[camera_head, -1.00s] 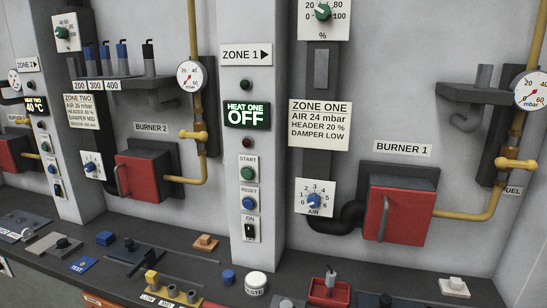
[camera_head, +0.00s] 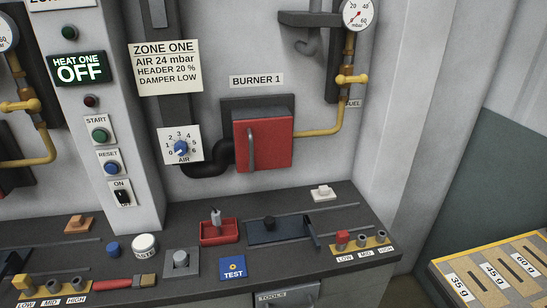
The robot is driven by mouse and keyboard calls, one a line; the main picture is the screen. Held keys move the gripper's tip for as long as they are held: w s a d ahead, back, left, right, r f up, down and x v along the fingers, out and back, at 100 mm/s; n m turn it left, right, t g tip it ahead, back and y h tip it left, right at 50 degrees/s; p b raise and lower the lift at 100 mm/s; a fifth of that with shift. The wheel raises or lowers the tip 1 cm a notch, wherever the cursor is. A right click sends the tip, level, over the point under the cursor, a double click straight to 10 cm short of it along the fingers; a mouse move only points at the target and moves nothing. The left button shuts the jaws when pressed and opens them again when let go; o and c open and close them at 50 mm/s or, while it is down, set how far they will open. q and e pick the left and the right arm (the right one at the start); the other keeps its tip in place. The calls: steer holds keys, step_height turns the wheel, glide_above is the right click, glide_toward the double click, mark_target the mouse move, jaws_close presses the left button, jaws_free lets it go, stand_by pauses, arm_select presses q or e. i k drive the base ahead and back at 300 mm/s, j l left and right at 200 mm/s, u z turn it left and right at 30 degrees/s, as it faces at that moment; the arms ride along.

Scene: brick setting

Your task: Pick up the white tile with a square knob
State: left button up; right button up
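The white tile with a square knob (camera_head: 322,192) lies on the dark bench top at its back right, below the red burner box. It looks flat and upright, with a small raised white knob on top. Nothing covers it. Neither of my grippers shows in the head view.
A red tray with a grey piece (camera_head: 219,230), a dark slide plate with a black knob (camera_head: 277,229) and a brass LOW-MID-HIGH strip (camera_head: 362,244) stand nearby on the bench (camera_head: 194,212). A blue TEST tile (camera_head: 233,267) lies in front. A yellow-edged slotted board (camera_head: 497,275) is at the lower right.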

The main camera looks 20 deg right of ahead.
mark_target(324, 193)
steer(key=z, duration=1.15)
